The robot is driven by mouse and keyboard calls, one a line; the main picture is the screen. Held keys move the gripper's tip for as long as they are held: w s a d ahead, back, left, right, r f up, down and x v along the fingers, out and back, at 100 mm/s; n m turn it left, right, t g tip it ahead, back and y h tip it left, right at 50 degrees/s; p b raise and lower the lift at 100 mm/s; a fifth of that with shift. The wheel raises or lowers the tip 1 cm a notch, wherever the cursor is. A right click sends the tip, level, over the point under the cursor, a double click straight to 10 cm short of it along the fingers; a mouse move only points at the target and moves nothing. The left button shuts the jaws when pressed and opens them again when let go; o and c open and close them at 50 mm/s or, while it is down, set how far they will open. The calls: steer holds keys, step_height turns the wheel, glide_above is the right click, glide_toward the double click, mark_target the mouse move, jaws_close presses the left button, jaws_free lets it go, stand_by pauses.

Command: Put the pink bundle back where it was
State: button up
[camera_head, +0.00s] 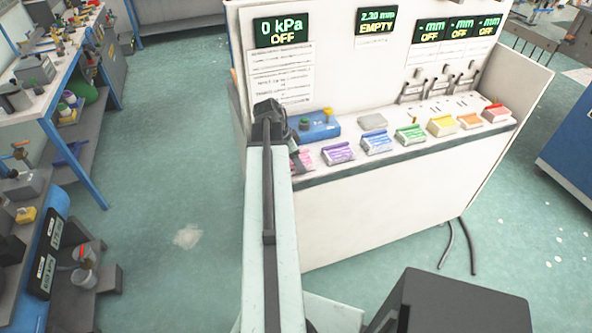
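The pink bundle (304,160) is at the left end of a row of coloured bundles on the front ledge of the white machine. My arm hides its left part. My gripper (297,155) is at the end of my arm, right at the pink bundle in the picture. Only a small dark part of the gripper shows, so I cannot tell whether it is open, shut or touching the bundle.
Purple (339,152), blue (377,142), green (410,134) and several more bundles continue to the right on the ledge (400,156). A blue block with knobs (319,127) stands behind. Displays (281,30) are above. A workbench (60,100) stands left, with open floor between.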

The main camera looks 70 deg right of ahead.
steer(key=shift+f, duration=0.25)
steer(key=o, duration=1.8)
steer(key=shift+r, duration=0.1)
steer(key=shift+w+r+p, duration=0.1)
steer(key=shift+r+p, duration=0.45)
steer(key=shift+p, duration=0.15)
steer(key=p+v, duration=0.9)
steer(key=v, duration=0.1)
steer(key=shift+r+p, duration=0.3)
steer(key=shift+p, duration=0.05)
steer(key=shift+w+a+r, duration=0.15)
steer(key=shift+a+r, duration=0.1)
